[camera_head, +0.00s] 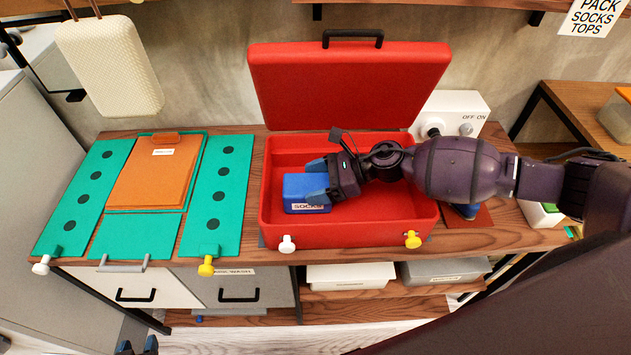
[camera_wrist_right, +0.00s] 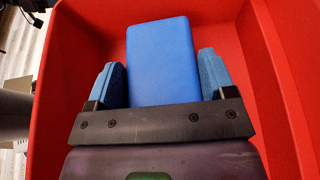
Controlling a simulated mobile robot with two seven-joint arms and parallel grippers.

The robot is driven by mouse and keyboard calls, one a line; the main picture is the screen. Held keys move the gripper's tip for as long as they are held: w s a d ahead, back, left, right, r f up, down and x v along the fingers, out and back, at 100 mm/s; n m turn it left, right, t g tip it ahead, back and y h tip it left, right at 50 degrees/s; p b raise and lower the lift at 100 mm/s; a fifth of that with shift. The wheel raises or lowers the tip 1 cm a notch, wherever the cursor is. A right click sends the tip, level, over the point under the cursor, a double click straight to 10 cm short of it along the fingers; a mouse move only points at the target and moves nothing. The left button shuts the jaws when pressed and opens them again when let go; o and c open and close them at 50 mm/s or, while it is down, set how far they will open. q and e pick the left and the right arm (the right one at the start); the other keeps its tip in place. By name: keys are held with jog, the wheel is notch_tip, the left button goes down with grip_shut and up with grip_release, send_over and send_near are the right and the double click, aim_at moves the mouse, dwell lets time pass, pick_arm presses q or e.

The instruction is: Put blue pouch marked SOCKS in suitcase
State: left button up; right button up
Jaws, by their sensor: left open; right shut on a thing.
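The blue pouch (camera_head: 300,187) marked SOCKS is inside the open red suitcase (camera_head: 350,235), at the left part of its base. My right gripper (camera_head: 317,180) reaches in from the right and is shut on the pouch. In the right wrist view the pouch (camera_wrist_right: 160,55) sits between the two blue fingers of the right gripper (camera_wrist_right: 162,78), with red suitcase walls (camera_wrist_right: 75,60) around it. Whether the pouch touches the suitcase floor is hard to tell. My left gripper (camera_head: 137,347) is open and empty at the bottom left edge, below the table front.
The suitcase lid (camera_head: 350,85) stands open behind. A green folding board (camera_head: 110,190) with an orange folded garment (camera_head: 155,175) lies on the left. A white switch box (camera_head: 452,112) is behind right. White and yellow knobs (camera_head: 411,239) stand along the front. A cream bag (camera_head: 110,65) hangs upper left.

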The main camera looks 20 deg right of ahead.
jog(key=shift+f, duration=0.2)
jog(key=o, duration=1)
jog(key=shift+r, duration=0.1)
jog(key=shift+r, duration=0.15)
jog(key=b+v, duration=0.1)
jog(key=v, duration=1.1)
